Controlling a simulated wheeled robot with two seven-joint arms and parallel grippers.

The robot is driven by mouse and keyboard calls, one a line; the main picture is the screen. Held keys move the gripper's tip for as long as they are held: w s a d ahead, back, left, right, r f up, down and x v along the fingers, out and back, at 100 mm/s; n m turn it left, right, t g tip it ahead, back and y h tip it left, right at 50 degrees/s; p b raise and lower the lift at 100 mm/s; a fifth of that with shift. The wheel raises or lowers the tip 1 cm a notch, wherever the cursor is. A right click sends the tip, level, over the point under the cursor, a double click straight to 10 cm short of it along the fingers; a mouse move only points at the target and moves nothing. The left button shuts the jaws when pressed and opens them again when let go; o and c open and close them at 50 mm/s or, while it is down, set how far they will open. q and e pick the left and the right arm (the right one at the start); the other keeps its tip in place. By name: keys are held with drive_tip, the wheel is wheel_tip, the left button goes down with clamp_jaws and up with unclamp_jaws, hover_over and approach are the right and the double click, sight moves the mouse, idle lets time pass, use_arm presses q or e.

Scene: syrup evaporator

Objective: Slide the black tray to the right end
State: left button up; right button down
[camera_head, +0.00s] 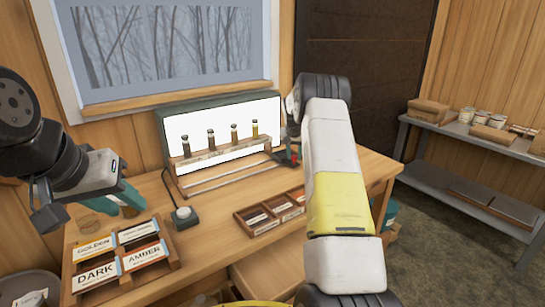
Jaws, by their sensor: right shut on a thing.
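My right gripper (292,147) is at the right end of the light box, mostly hidden behind my own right arm. It is shut on a small dark part, taken as the black tray (282,156), at the right end of the rails; a bit of red shows beside it. Most of this part is hidden, so its shape and exact seat on the rails cannot be told. My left gripper (122,198) is above the left end of the bench, near the label cards; its finger gap is not clear.
A lit light box (220,115) stands behind a wooden rack (222,154) with several syrup bottles. A label holder (172,262) with cards such as GOLDEN and DARK is front left. A wooden compartment tray (262,229) lies at front centre. A small button box (183,217) sits between.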

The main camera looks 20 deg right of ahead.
drive_tip(key=shift+w+d+r, duration=0.1)
drive_tip(key=shift+w+d, duration=0.1)
drive_tip(key=shift+d, duration=0.5)
drive_tip(key=c, duration=1.1)
unclamp_jaws()
drive_tip(key=shift+d, duration=0.1)
drive_tip(key=shift+r, duration=0.1)
drive_tip(key=v, duration=0.7)
drive_tip(key=shift+r, duration=0.25)
drive_tip(key=shift+s+r, duration=0.1)
